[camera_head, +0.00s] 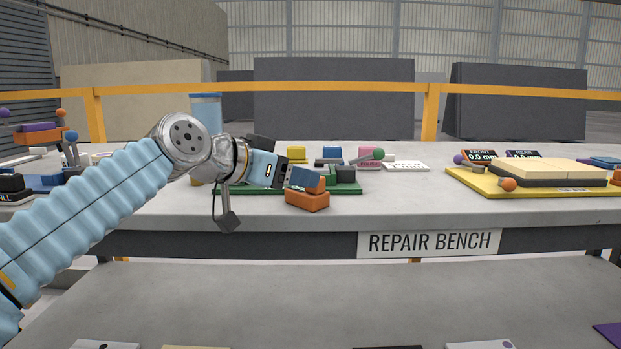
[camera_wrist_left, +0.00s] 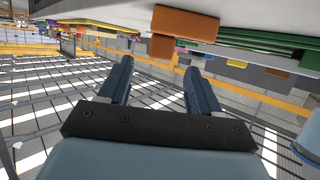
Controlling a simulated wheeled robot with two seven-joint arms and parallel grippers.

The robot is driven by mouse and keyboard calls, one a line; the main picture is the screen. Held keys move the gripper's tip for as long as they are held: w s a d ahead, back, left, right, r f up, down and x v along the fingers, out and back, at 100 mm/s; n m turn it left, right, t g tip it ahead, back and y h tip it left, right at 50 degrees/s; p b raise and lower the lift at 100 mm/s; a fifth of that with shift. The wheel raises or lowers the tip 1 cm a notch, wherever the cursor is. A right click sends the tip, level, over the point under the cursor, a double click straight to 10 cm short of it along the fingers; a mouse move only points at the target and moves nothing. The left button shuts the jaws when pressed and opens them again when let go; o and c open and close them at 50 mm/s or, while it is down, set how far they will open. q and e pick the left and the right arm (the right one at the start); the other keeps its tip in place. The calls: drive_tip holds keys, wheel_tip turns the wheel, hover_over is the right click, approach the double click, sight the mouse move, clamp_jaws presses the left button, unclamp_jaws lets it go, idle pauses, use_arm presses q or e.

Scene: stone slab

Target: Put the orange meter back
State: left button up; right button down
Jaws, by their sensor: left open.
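An orange block-shaped thing (camera_head: 307,200), which looks like the orange meter, sits at the front edge of a green board (camera_head: 346,189) on the repair bench. A second orange piece shows just above it, partly hidden by my gripper; I cannot tell whether they are one thing. My left gripper (camera_head: 308,178) is over the orange block, its fingers pointing right. In the left wrist view, my left gripper (camera_wrist_left: 157,68) is open with nothing between its fingers. Two orange faces, one brighter (camera_wrist_left: 190,22) and one darker (camera_wrist_left: 162,47), lie just beyond the fingertips. My right gripper is not in view.
Several coloured blocks and a green-balled lever (camera_head: 378,154) stand behind the board. A yellow board (camera_head: 480,187) with a cream-topped block is at the right. A blue cylinder (camera_head: 206,112) stands behind my arm. The bench between both boards is mostly clear.

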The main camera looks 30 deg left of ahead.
use_arm(q)
drive_tip(key=v, duration=0.5)
drive_tip(key=shift+s+a+r, duration=0.1)
drive_tip(key=shift+s, duration=0.2)
